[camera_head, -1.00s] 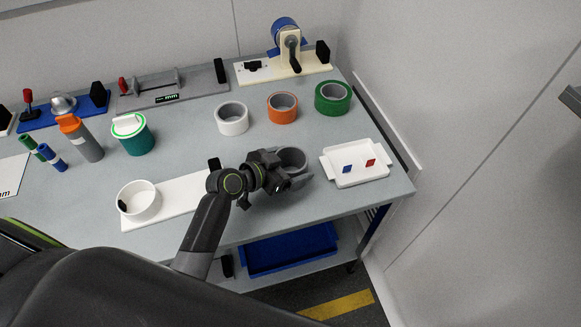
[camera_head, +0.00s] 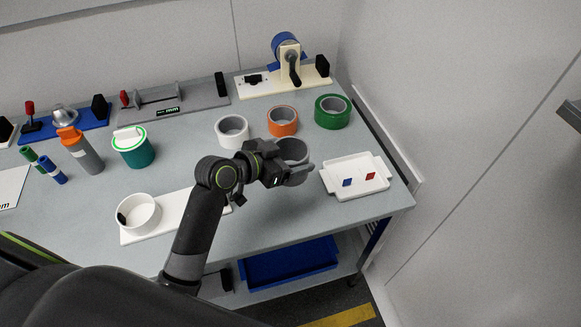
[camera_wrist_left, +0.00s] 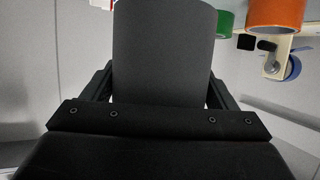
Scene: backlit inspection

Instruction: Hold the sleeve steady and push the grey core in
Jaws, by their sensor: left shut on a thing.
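The grey core (camera_head: 293,151), a hollow grey ring, is between the fingers of my left gripper (camera_head: 284,172), which is shut on it. In the left wrist view the core (camera_wrist_left: 165,50) fills the gap between the fingers. I cannot tell how far its base is from the table. A white ring (camera_head: 139,215), which looks like the sleeve, stands at the left end of a white plate (camera_head: 178,213), with a dark patch at its left side. It is well left of my left gripper and nothing holds it. My right gripper is not in view.
White (camera_head: 232,131), orange (camera_head: 283,121) and green (camera_head: 332,111) rings stand behind the gripper. A white tray (camera_head: 356,191) with a blue and a red piece lies close on the right. The table front is partly clear.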

